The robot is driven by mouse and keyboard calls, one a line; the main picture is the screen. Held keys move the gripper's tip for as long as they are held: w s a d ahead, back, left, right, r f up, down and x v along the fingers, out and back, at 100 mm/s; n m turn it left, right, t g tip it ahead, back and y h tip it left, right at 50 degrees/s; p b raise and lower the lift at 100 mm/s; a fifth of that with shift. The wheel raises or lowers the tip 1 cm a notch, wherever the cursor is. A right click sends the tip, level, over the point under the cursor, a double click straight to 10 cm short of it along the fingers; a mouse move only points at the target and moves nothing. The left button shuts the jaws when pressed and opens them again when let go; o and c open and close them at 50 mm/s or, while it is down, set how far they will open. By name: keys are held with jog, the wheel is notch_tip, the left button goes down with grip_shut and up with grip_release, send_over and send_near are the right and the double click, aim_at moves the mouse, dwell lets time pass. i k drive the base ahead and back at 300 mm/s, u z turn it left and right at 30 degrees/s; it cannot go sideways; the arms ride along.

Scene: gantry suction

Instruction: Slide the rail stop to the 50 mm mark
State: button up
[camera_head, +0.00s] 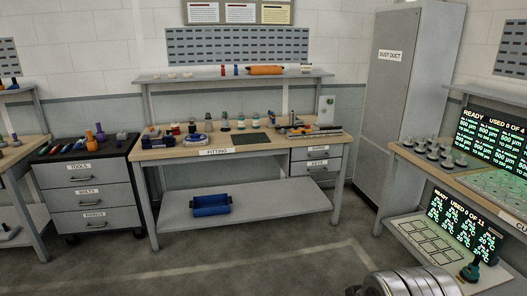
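The rail stop is too small to make out from here. A long dark and silvery rail-like item (314,132) lies at the right front of the bench marked FITTING (218,152), with small parts on and around it. I cannot read any mark on it. A ribbed metallic part at the bottom right looks like a piece of my own arm. My gripper's fingers do not show.
A drawer cabinet marked TOOLS (90,187) stands left of the bench. A blue bin (210,205) sits on the lower shelf. A tall DUST DUCT cabinet (392,105) stands at right, near lit READY screens (490,135). The floor (260,255) in front is clear.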

aim_at(303, 130)
jog(key=u, duration=0.1)
jog(key=i, duration=3.9)
jog(key=u, duration=0.15)
